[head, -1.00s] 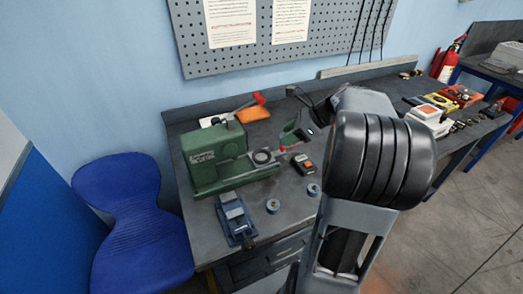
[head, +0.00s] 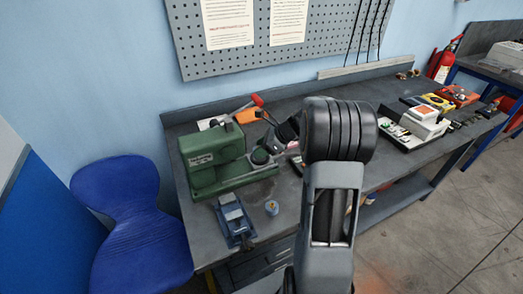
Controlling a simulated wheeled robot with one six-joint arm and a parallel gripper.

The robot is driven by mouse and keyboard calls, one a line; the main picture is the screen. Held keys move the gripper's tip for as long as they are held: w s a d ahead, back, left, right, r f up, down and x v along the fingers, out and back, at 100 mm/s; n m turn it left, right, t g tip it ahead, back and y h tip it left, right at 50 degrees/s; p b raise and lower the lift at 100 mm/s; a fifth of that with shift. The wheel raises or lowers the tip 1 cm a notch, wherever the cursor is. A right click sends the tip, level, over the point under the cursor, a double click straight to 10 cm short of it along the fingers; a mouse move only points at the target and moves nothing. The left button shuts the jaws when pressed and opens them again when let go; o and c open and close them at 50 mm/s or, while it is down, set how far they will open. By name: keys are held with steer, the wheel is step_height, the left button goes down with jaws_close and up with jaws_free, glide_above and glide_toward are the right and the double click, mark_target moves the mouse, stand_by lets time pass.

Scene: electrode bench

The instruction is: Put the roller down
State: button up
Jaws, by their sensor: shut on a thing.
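My gripper (head: 270,143) is small and partly hidden by my own arm, just right of the green machine (head: 215,165). It is shut on the roller, a small dark shape (head: 260,157) at the machine's round holder. The picture is too small to tell whether the roller touches the holder or stays just above it.
A blue vise (head: 234,220) and a small blue roll (head: 272,208) stand at the bench's front left. A red-handled tool (head: 257,100) and an orange item (head: 245,117) lie behind the machine. Trays and boxes (head: 428,122) fill the right. A blue chair (head: 120,210) stands left.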

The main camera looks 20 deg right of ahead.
steer(key=shift+f, duration=0.65)
steer(key=o, duration=1)
steer(key=shift+o, duration=0.2)
steer(key=shift+r, duration=0.1)
steer(key=v, duration=1.1)
steer(key=s+a+n+g+h, duration=0.1)
steer(key=s+a+n+h, duration=0.6)
steer(key=s+a+n, duration=1)
steer(key=shift+n, duration=4.2)
